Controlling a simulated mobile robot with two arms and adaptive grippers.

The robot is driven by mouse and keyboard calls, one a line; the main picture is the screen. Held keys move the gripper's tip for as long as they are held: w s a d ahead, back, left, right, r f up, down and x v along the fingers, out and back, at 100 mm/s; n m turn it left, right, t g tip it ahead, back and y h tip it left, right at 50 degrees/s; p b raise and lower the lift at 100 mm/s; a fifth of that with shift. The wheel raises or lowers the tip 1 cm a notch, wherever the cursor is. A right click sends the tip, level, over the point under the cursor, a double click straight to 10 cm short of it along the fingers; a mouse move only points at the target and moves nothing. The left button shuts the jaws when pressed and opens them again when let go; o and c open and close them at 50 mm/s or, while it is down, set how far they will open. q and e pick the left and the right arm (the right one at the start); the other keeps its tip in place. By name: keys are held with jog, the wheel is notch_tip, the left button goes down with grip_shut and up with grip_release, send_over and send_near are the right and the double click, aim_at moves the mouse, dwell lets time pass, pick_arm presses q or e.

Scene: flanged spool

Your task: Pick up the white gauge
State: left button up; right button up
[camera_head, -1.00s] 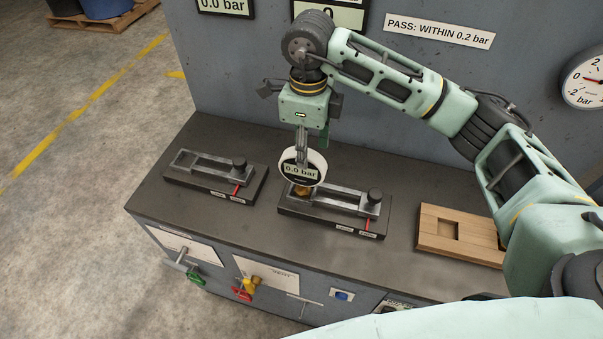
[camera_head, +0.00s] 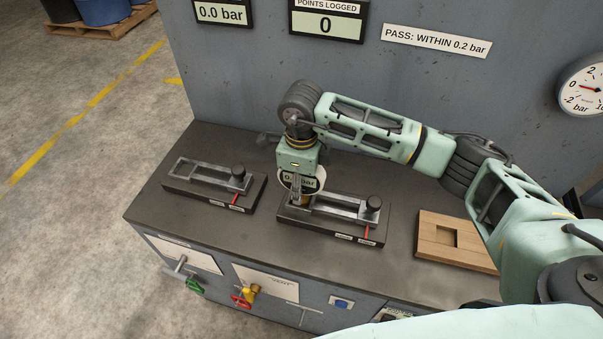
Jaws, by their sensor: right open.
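My left gripper is out of view.
A similar fixture (camera_head: 213,185) lies to the left, empty. A wooden block with a square recess (camera_head: 478,252) lies to the right. Valve handles (camera_head: 243,298) stick out of the bench front. A wall with displays rises behind the bench (camera_head: 180,222).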

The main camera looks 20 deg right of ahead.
jog(key=shift+f, duration=0.1)
jog(key=shift+c, duration=0.4)
grip_shut()
jog(key=shift+w, duration=0.1)
